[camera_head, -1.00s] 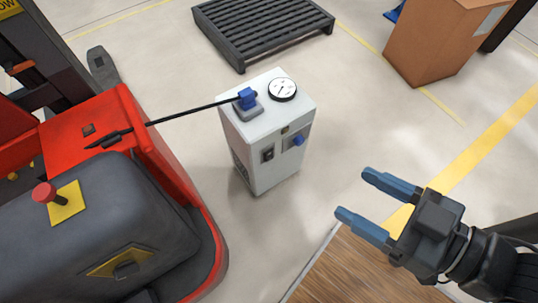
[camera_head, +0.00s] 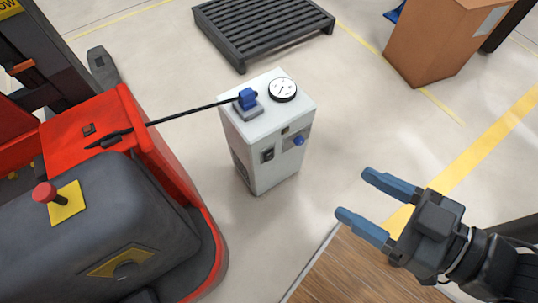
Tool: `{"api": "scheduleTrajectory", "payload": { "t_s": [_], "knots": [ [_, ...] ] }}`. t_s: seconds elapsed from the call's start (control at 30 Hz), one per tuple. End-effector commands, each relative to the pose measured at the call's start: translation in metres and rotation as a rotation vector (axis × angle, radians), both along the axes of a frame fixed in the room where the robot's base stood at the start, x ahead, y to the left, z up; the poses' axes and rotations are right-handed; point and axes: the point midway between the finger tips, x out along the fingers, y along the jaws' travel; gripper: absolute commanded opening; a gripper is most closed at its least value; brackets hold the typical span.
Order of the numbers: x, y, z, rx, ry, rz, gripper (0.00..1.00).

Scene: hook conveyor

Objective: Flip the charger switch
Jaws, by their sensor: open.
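The charger (camera_head: 265,125) is a white box standing upright on the floor near the middle of the view. A small black switch (camera_head: 268,155) sits on its front face, left of a blue knob (camera_head: 299,141). A round gauge (camera_head: 283,89) and a blue plug (camera_head: 248,98) are on its top. A black cable (camera_head: 185,114) runs from the plug to the red vehicle. My gripper (camera_head: 364,202) is to the right of the charger, apart from it. Its two blue fingers are spread and empty, pointing left toward the charger.
A red and grey forklift-like vehicle (camera_head: 100,215) fills the left side. A black pallet (camera_head: 262,30) lies behind the charger. A cardboard box (camera_head: 437,42) stands at the upper right. A wooden surface (camera_head: 350,270) is below my gripper. Floor between charger and gripper is clear.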

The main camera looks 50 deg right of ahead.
Motion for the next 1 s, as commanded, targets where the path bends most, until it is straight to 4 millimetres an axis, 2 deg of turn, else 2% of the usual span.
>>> {"api": "scheduleTrajectory", "payload": {
  "t_s": [0.27, 0.37, 0.47, 0.57, 0.77, 1.0],
  "knots": [
    [0.000, 0.000, 0.000, 0.000, 0.000, 0.000, 0.68],
    [0.000, 0.000, -0.002, -0.003, -0.001, 0.000, 0.60],
    [0.002, -0.002, -0.016, -0.032, -0.004, 0.002, 0.51],
    [0.007, -0.005, -0.048, -0.105, -0.010, 0.007, 0.41],
    [0.024, -0.019, -0.145, -0.362, -0.019, 0.025, 0.22],
    [0.053, -0.041, -0.259, -0.697, -0.009, 0.046, 0.00]
  ]
}}
